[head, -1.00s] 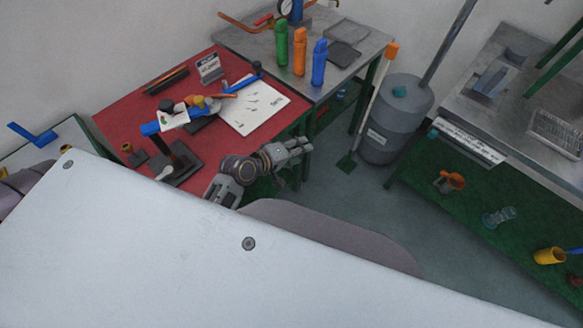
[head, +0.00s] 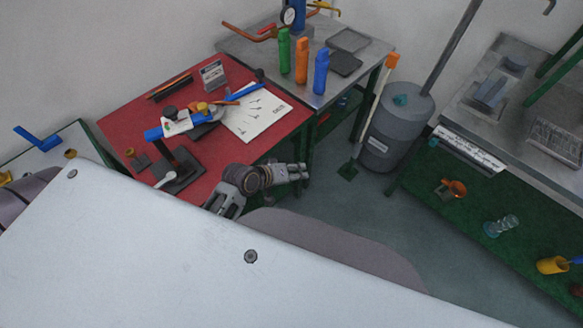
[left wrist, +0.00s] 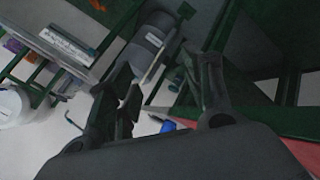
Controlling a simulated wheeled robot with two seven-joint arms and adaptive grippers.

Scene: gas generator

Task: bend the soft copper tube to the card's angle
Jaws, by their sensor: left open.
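A blue tube bender (head: 178,125) with a white plate stands on a dark base on the red bench (head: 125,118). A short copper-coloured piece (head: 231,103) shows at its right end, beside a blue handle (head: 245,91). A white card with line marks (head: 255,117) lies flat to the right of the bender. My left gripper (head: 302,172) is beyond the bench's front right edge, apart from bender and card. In the left wrist view its jaws (left wrist: 168,85) are open with nothing between them. My right gripper is not in view.
A small sign (head: 212,74) stands at the back of the red bench. Green, orange and blue bottles (head: 302,62) and bent copper tubing (head: 250,33) are on the grey table. A grey drum (head: 398,125) stands right of it. Open floor lies right of my gripper.

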